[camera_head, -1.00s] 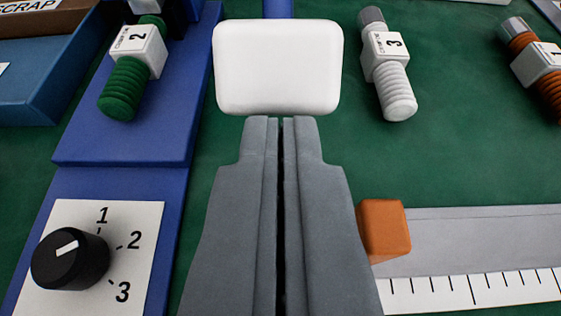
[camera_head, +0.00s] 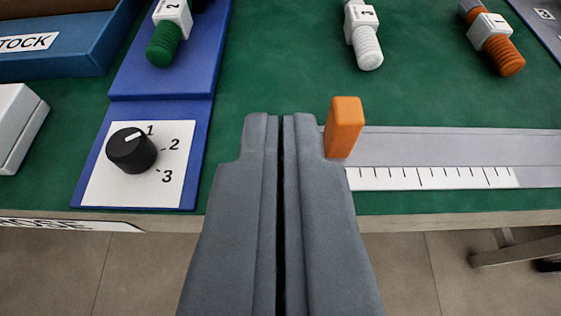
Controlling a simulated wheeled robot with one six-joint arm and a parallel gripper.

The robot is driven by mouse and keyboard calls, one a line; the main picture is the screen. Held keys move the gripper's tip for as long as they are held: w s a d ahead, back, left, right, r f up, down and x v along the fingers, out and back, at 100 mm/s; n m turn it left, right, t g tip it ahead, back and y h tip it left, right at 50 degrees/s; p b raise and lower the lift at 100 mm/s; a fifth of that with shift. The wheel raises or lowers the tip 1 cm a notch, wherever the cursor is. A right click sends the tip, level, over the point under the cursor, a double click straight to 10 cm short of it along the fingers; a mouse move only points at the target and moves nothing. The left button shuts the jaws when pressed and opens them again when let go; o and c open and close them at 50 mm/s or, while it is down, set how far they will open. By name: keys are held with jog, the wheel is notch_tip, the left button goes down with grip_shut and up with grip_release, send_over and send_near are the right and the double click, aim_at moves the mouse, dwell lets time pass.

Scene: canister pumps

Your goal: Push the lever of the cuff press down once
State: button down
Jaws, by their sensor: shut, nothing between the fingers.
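The blue base (camera_head: 150,86), which I take to be the cuff press, stands at the left. A black dial (camera_head: 131,150) on its white plate is marked 1, 2, 3, and its white mark points up-right, near the 1. A green ribbed cuff (camera_head: 166,44) on a white block marked 2 is at its upper part, partly cut by the top edge. No lever shows in the current view. My gripper (camera_head: 282,116) is shut and empty, in the middle of the picture, right of the base and over the green mat's front part.
An orange block (camera_head: 344,127) is close right of my fingertips, at the left end of a grey scale rail (camera_head: 450,146). White (camera_head: 366,45) and orange (camera_head: 503,52) ribbed pieces lie behind. A white box (camera_head: 15,125) and blue STOCK bin (camera_head: 80,48) are left. The mat's middle is clear.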

jog(key=shift+s+f, duration=0.15)
jog(key=shift+s, duration=1.3)
jog(key=shift+s+f, duration=0.15)
jog(key=shift+s, duration=1.3)
jog(key=s+r+t, duration=0.3)
jog(key=s+r, duration=2)
jog(key=r, duration=0.2)
jog(key=shift+s+t, duration=0.3)
jog(key=shift+t, duration=0.1)
jog(key=c, duration=2.2)
grip_release()
jog(key=shift+f, duration=0.1)
